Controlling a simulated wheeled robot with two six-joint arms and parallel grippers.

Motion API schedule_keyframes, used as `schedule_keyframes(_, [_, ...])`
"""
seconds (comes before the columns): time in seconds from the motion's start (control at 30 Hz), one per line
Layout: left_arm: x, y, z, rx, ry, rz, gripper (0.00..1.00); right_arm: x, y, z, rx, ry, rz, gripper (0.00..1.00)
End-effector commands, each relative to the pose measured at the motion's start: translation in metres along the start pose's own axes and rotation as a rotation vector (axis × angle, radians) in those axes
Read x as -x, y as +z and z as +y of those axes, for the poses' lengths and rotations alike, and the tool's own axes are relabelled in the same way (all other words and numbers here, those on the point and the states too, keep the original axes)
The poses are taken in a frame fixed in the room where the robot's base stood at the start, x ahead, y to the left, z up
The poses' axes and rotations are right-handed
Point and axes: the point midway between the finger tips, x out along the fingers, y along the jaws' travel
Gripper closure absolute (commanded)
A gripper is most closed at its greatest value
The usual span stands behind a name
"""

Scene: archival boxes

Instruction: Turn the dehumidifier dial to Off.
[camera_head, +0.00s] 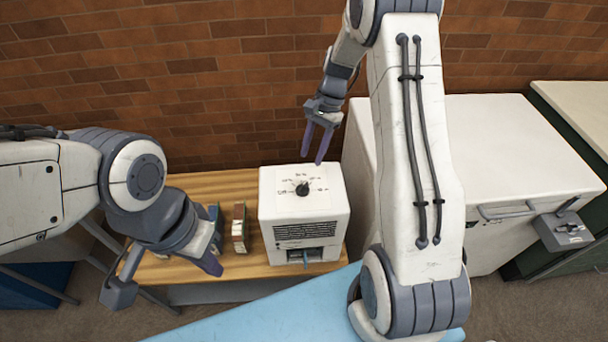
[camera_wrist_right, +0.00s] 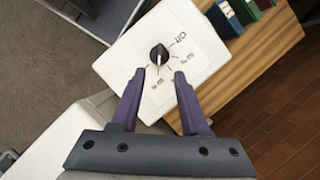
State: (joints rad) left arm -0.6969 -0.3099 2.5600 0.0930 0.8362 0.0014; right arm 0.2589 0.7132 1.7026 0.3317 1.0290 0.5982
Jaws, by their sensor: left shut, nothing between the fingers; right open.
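The dehumidifier (camera_head: 305,230) is a white box on the wooden table, with a black round dial (camera_head: 302,188) on its top face. In the right wrist view the dial (camera_wrist_right: 158,54) has a pale pointer mark that seems to face the gripper, away from the "Off" label (camera_wrist_right: 181,38). The other labels are too small to read surely. My right gripper (camera_head: 313,159) is open and empty above the far side of the dehumidifier; its purple fingertips (camera_wrist_right: 159,74) appear either side of the dial's near edge, apart from it. My left gripper (camera_head: 212,267) is shut and empty, low at left.
Several upright books or binders (camera_head: 239,228) stand on the wooden table (camera_head: 185,268) left of the dehumidifier. A large white chest (camera_head: 520,150) stands close on its right. A light blue surface (camera_head: 270,318) lies in front, and a brick wall is behind.

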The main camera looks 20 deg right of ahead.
Motion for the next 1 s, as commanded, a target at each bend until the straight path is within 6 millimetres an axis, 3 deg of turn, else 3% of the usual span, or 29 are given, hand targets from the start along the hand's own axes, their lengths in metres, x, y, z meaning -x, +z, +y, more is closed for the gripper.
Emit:
schedule_keyframes(0.3, [0.016,-0.001,0.001,0.001,0.0,0.0,1.0,-0.059,0.003,0.002,0.003,0.007,-0.004,0.55])
schedule_keyframes(0.5, [0.021,-0.001,0.002,0.001,0.0,0.0,1.0,-0.085,0.002,0.001,0.005,0.004,-0.001,0.55])
schedule_keyframes(0.9, [0.022,-0.001,0.002,0.001,0.0,0.0,1.0,-0.093,0.001,0.001,0.006,0.003,0.002,0.55])
schedule_keyframes(1.0, [0.022,-0.001,0.002,0.001,0.0,0.0,1.0,-0.093,0.001,0.001,0.006,0.003,0.002,0.93])
